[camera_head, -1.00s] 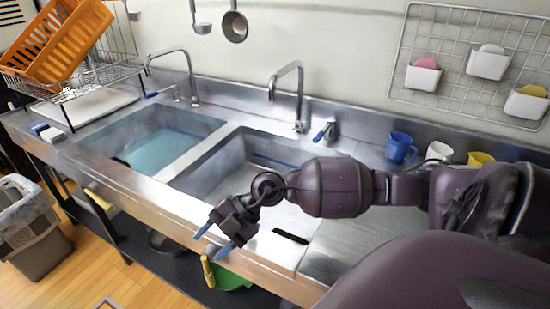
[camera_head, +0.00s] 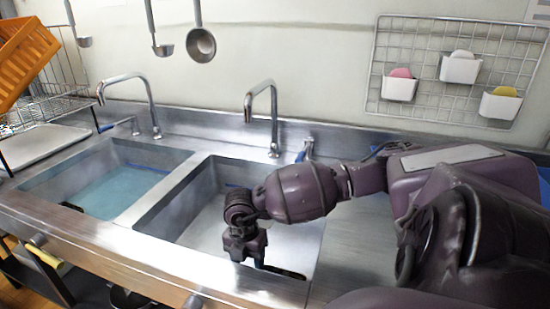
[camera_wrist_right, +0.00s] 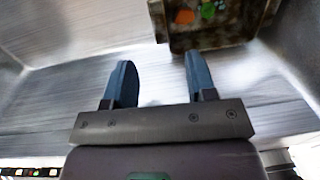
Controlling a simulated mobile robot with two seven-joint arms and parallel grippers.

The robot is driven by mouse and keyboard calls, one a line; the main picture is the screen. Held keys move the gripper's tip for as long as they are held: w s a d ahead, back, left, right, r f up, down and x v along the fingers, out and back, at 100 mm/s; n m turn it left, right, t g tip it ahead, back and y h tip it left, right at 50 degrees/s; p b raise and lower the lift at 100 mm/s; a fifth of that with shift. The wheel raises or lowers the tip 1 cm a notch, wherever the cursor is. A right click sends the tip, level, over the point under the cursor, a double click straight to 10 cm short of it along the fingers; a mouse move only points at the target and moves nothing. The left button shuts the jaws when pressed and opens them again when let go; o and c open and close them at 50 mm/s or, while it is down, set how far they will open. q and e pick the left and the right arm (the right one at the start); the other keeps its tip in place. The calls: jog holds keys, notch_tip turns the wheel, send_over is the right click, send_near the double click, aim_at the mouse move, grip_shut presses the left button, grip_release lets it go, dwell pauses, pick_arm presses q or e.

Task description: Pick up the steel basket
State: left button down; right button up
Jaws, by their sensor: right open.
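In the right wrist view a dark, worn metal basket (camera_wrist_right: 165,22) with orange and green bits inside sits at the top, beyond my fingertips. I take it to be the steel basket; its upper part is cut off by the frame. My right gripper (camera_wrist_right: 156,82) is open and empty, its two blue fingers apart and not touching the basket. In the head view my right gripper (camera_head: 248,258) points down into the right sink (camera_head: 195,232). A dark shape (camera_head: 287,273) beside it at the sink's front may be the basket. My left gripper is not in view.
The left sink (camera_head: 130,158) holds bluish water. Two taps (camera_head: 262,95) stand behind the sinks. An orange plastic basket (camera_head: 22,58) rests on a wire dish rack (camera_head: 62,95) at left. Ladles (camera_head: 201,44) hang on the wall. The sink's front rim (camera_head: 130,250) is bare.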

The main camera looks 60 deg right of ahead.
notch_tip(320, 180, down, 4)
jog(key=shift+s+f+b, duration=0.1)
jog(key=shift+b, duration=0.35)
jog(key=shift+f, duration=0.3)
jog(key=f, duration=0.1)
jog(key=f+b, duration=0.1)
jog(key=f, duration=0.2)
jog(key=shift+s+d+f+b, duration=0.15)
jog(key=shift+d+b, duration=0.1)
jog(key=shift+b, duration=0.05)
jog(key=shift+f, duration=0.3)
jog(key=shift+r, duration=0.1)
grip_shut()
